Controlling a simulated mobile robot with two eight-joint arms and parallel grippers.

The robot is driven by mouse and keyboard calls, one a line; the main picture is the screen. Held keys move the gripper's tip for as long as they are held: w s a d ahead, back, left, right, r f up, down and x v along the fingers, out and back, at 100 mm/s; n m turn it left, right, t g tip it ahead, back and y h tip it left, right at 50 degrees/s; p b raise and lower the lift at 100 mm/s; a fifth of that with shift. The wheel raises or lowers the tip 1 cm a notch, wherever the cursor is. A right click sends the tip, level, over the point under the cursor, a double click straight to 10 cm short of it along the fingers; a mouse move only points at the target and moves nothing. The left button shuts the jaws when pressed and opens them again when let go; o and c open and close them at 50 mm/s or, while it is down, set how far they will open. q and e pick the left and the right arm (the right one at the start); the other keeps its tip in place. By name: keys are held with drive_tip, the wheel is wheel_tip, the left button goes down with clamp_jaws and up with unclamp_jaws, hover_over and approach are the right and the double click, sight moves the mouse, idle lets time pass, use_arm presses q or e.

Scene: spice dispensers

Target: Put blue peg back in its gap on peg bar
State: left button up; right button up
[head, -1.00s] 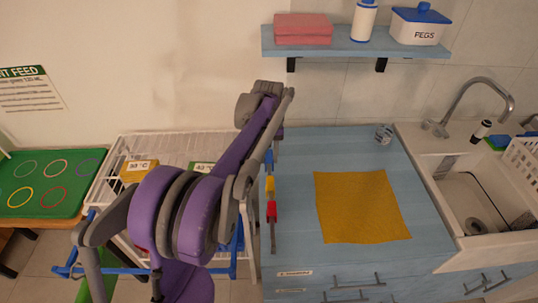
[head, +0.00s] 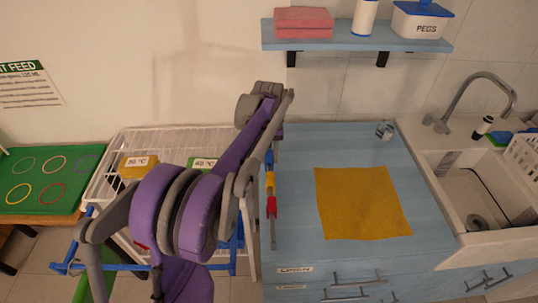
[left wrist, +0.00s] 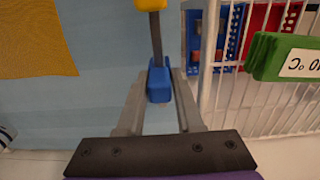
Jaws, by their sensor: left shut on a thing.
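My left gripper (left wrist: 159,72) is shut on the blue peg (left wrist: 158,82), with one finger on each side of it. The blue peg also shows in the head view (head: 269,160), at the left edge of the blue counter. The grey peg bar (left wrist: 156,38) runs up to the blue peg in the wrist view; whether the peg sits fully on it I cannot tell. A yellow peg (head: 270,181) and a red peg (head: 271,207) are on the bar, nearer the counter's front. My left arm hides most of the gripper in the head view. My right gripper is out of view.
A mustard cloth (head: 362,203) lies on the counter (head: 300,150). A white wire rack (head: 130,150) with a green block (left wrist: 285,57) stands beside it. A sink (head: 465,190) is at the right. A shelf (head: 350,41) holds a PEGS jar (head: 420,22).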

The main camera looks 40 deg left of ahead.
use_arm(q)
drive_tip(key=shift+f, duration=0.3)
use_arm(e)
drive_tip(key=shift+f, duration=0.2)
use_arm(q)
drive_tip(key=o, duration=1.1)
drive_tip(key=shift+c, duration=0.2)
drive_tip(key=shift+r, duration=0.2)
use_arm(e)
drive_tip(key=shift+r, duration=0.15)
use_arm(q)
drive_tip(key=shift+r+p, duration=2.15)
drive_tip(key=shift+r, duration=2.25)
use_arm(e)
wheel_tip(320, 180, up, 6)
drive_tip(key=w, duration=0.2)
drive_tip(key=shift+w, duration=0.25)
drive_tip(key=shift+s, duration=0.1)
